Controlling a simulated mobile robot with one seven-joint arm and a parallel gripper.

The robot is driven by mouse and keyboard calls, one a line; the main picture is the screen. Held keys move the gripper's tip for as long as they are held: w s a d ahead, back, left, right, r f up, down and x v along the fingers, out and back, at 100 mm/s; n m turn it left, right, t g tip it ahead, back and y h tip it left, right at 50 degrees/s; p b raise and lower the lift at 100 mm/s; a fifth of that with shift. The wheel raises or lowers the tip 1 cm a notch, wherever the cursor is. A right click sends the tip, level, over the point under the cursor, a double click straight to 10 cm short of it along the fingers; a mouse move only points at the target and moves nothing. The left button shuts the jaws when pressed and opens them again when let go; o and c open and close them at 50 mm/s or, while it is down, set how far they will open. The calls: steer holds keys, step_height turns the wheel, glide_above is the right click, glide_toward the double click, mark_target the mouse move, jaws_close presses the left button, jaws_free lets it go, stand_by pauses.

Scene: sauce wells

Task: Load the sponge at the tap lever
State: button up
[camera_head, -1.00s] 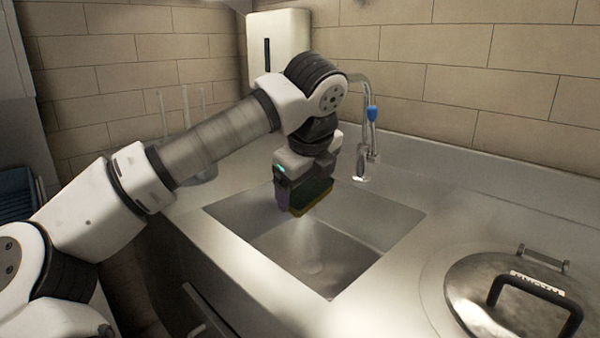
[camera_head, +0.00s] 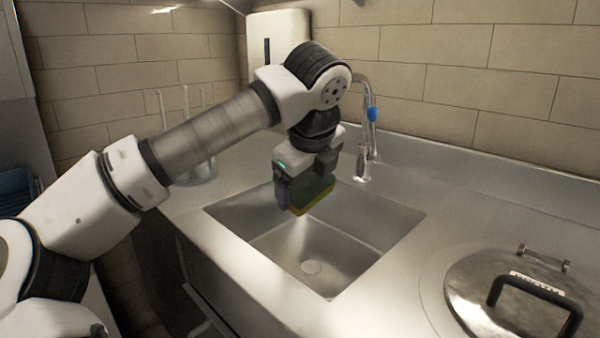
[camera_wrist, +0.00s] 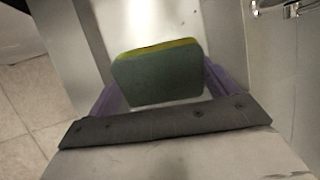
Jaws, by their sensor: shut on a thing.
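My gripper (camera_head: 300,193) is over the back left part of the sink basin, pointing down. It is shut on a green and yellow sponge (camera_head: 314,197). In the wrist view the sponge (camera_wrist: 160,78) sits between the two purple fingers, its dark green face towards the camera and a yellow strip along its far edge. The tap (camera_head: 370,120) has a blue part (camera_head: 373,114) and stands behind the basin, just right of my gripper and apart from it. Part of the tap's spout is hidden behind my arm. I cannot tell which part is the lever.
The steel sink basin (camera_head: 355,240) is empty below my gripper, with a drain (camera_head: 311,267) in its floor. A round metal lid (camera_head: 480,300) with a black handle lies at the right. A white dispenser (camera_head: 270,45) hangs behind my arm. The counter right of the tap is clear.

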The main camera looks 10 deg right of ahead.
mark_target(307, 189)
steer(key=shift+s+a+r, duration=0.1)
steer(key=shift+s+r, duration=0.65)
steer(key=shift+s, duration=0.2)
steer(key=shift+s+a+r, duration=0.1)
steer(key=shift+s+r, duration=0.6)
steer(key=shift+s, duration=0.2)
steer(key=shift+r, duration=0.15)
